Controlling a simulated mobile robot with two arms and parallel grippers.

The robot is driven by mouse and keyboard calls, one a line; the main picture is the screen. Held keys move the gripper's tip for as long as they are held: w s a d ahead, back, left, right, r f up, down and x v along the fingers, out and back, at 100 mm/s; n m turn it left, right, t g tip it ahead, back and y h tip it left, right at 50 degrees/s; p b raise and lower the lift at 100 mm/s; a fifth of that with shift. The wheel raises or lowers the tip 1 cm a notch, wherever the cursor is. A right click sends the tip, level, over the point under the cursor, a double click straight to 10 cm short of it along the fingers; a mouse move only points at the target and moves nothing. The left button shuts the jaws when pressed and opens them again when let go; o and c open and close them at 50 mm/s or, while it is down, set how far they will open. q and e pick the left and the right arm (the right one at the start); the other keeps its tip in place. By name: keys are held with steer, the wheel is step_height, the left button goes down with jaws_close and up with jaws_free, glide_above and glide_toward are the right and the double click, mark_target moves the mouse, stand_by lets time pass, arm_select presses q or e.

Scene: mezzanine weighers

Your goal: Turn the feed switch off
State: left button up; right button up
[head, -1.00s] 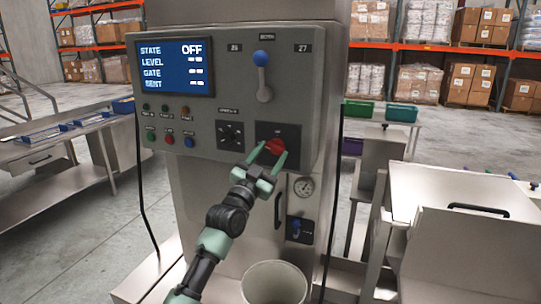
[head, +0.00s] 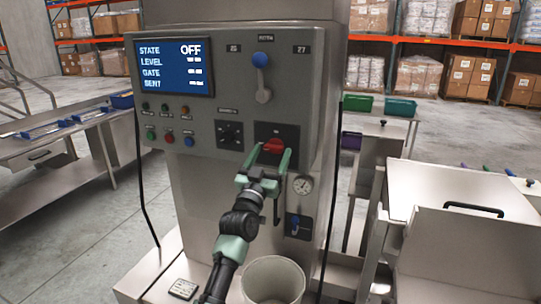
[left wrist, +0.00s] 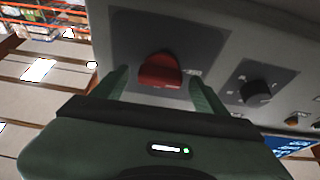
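The red rotary switch (head: 273,146) sits on a dark plate at the lower right of the grey control panel (head: 225,100). It also shows in the left wrist view (left wrist: 160,71), just ahead of my fingers. My left gripper (head: 270,160) is open, with its green fingers apart in front of and below the red knob. In the left wrist view the fingers (left wrist: 160,92) stand either side of the knob with gaps, not touching it. The panel screen (head: 176,67) reads STATE OFF. My right gripper is not in view.
A gauge (head: 303,185) and a small blue-handled valve (head: 295,224) are below right. A pale bucket (head: 273,281) stands beneath.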

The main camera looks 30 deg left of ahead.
arm_select(q)
steer(key=b+v, duration=0.2)
steer(key=v, duration=0.5)
steer(key=shift+s+f, duration=0.15)
steer(key=shift+s, duration=0.25)
steer(key=shift+d, duration=0.1)
